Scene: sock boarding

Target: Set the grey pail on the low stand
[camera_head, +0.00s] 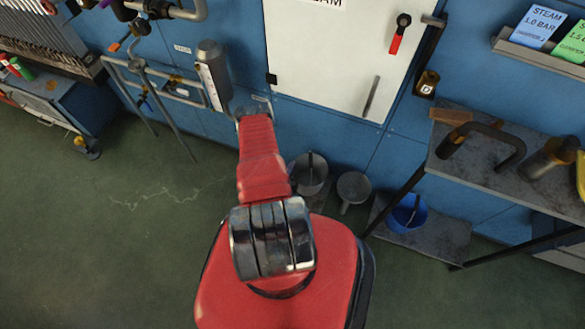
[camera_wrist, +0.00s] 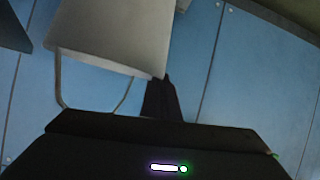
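The grey pail (camera_head: 307,175) shows in the head view near the blue wall, just right of my red arm, with its handle upright. A dark slab (camera_head: 318,198) shows partly below it; I cannot tell whether they touch. A round-topped grey thing (camera_head: 354,186) with a narrower foot stands to its right; I cannot tell which is the low stand. In the wrist view a pale grey pail body (camera_wrist: 110,35) fills the upper left, its wire handle reaching behind my gripper (camera_wrist: 160,98). My arm hides the gripper in the head view. Its grip on the handle cannot be made out.
A dark workbench (camera_head: 480,165) stands at the right. A blue pail (camera_head: 407,213) sits on a low dark shelf (camera_head: 445,238) beneath it. A white panel (camera_head: 335,50) and pipework (camera_head: 140,65) are on the wall. The green floor at left (camera_head: 110,230) is clear.

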